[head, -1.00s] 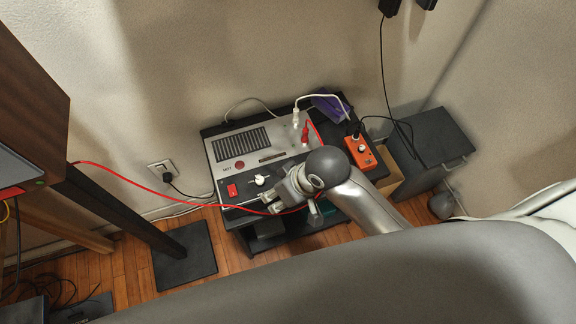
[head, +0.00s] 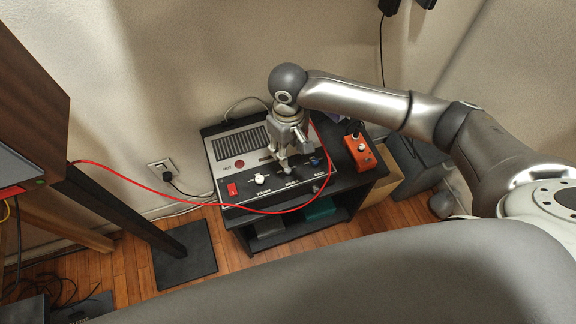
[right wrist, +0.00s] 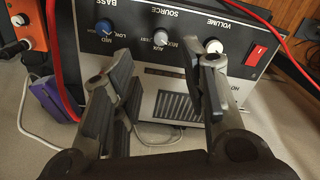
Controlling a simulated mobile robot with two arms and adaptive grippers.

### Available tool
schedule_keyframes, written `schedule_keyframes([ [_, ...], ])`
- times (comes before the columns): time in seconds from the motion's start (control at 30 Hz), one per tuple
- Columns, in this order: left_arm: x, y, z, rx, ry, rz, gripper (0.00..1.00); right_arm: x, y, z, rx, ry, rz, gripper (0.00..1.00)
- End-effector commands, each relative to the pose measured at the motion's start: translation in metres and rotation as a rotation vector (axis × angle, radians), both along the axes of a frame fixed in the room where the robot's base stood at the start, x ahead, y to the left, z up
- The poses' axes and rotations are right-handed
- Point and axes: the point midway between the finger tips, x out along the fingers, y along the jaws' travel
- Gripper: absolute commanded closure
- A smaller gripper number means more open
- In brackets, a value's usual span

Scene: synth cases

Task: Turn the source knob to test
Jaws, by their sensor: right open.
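The source knob (right wrist: 160,37) is a small light grey knob on the front panel of the amplifier box (right wrist: 240,38), under the SOURCE lettering, which is upside down in the right wrist view. The blue bass knob (right wrist: 103,28) and the white volume knob (right wrist: 213,45) flank it. The TEST label by the knob is too small to read surely. My right gripper (right wrist: 167,66) is open, its fingers spread to either side of the knob's line and apart from it. My left gripper is out of view.
A red cable (head: 150,187) sweeps across the box's front. A red switch (head: 232,190) sits at the panel's left. An orange box (head: 361,152) stands to the right on the black stand (head: 345,187). The wall is close behind.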

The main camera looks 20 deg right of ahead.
Motion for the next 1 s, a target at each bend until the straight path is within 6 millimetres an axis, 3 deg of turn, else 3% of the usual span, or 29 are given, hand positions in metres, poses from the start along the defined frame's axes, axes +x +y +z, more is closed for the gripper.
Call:
schedule_keyframes([
  [0.3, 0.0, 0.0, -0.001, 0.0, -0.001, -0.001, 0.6, -0.002, 0.0, -0.061, -0.001, 0.003, 0.002, 0.6],
  [0.5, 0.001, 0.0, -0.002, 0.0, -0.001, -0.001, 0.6, -0.001, 0.0, -0.088, 0.0, 0.0, 0.002, 0.6],
  [0.93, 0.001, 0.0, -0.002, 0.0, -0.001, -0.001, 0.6, -0.001, 0.001, -0.098, 0.001, -0.002, 0.004, 0.6],
  [1.0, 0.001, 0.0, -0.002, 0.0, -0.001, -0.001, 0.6, -0.001, 0.001, -0.098, 0.001, -0.002, 0.004, 0.69],
])
